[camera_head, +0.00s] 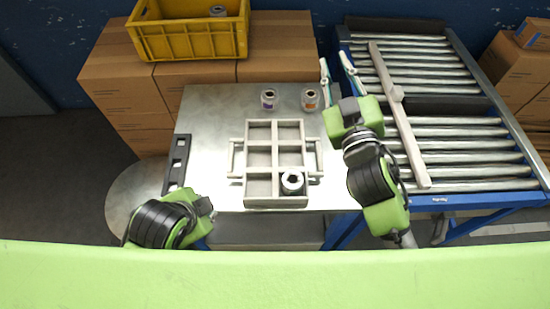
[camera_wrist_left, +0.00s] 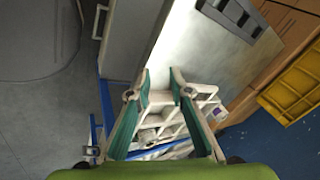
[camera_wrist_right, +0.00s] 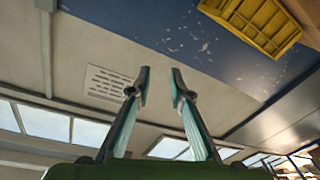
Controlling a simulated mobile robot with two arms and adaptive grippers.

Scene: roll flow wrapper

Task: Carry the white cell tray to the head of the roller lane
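The white cell tray (camera_head: 275,123) lies flat on the metal table in the head view, with a handle on its left and right sides. Its front right cell holds a jar (camera_head: 292,182); the other cells look empty. The roller lane (camera_head: 440,132) stands right of the table. My right gripper (camera_head: 338,66) is raised right of the tray, open and empty, fingers pointing away from me; its open fingers also show in the right wrist view (camera_wrist_right: 160,74). My left gripper (camera_wrist_left: 162,76) is open and empty in the left wrist view; its fingers are hidden in the head view, front left of the tray.
Two jars, one (camera_head: 269,98) and another (camera_head: 310,98), stand on the table behind the tray. A black slotted part (camera_head: 178,160) lies at the table's left edge. A yellow crate (camera_head: 190,40) sits on cardboard boxes (camera_head: 120,85) behind. A pale bar (camera_head: 398,110) runs along the lane.

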